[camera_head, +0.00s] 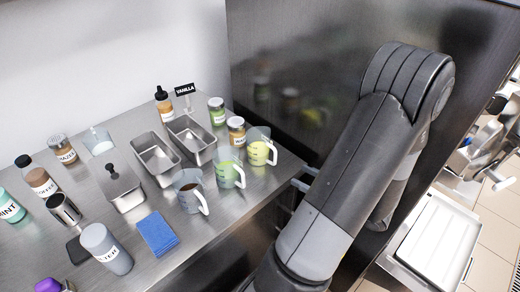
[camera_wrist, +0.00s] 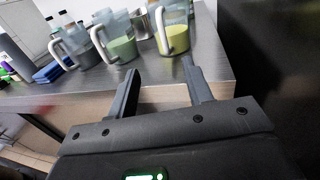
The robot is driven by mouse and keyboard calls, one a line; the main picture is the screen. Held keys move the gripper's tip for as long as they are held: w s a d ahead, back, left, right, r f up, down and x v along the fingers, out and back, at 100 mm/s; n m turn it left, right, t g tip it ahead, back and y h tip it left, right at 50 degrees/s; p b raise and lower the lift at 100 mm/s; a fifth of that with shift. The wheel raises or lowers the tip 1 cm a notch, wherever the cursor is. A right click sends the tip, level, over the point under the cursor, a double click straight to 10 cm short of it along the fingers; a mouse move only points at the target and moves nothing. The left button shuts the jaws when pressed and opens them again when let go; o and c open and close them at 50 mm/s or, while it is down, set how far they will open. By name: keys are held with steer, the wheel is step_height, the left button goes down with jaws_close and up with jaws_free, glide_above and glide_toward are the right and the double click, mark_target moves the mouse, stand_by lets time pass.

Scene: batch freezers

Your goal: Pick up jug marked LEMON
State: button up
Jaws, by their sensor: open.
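Three clear measuring jugs with white handles stand in a row on the steel counter. The jug with pale yellow contents (camera_head: 258,150) is at the right end; I cannot read a LEMON marking on any jug. Left of it stand a jug with green contents (camera_head: 228,172) and one with brown contents (camera_head: 187,192). In the wrist view the yellow jug (camera_wrist: 178,42) is upright beyond my fingers, its handle facing me. My gripper (camera_wrist: 160,68) is open and empty, in front of the counter edge and apart from the jugs.
The steel counter (camera_head: 145,268) also carries steel pans (camera_head: 157,160), a blue cloth stack (camera_head: 157,233), a grey bottle (camera_head: 106,248) and several jars. A small jar (camera_head: 236,130) stands close behind the yellow jug. A dark steel wall panel (camera_head: 285,60) borders the counter's right side.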

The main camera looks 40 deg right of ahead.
steer(key=o, duration=0.9)
step_height(320, 180, up, 17)
steer(key=n+g+h, duration=0.3)
steer(key=n+g, duration=1)
steer(key=n, duration=2.1)
glide_above(260, 146)
steer(key=s+d, duration=0.1)
steer(key=s, duration=0.1)
steer(key=shift+s+d+f+x, duration=0.15)
steer(key=shift+s+d+x, duration=0.15)
steer(key=shift+x, duration=2.35)
steer(key=shift+s+d+f+x, duration=0.15)
steer(key=shift+s+d+x, duration=0.2)
steer(key=shift+x, duration=2.3)
steer(key=shift+s+d+f+x, duration=0.2)
steer(key=shift+s+x, duration=0.2)
steer(key=shift+x, duration=2.25)
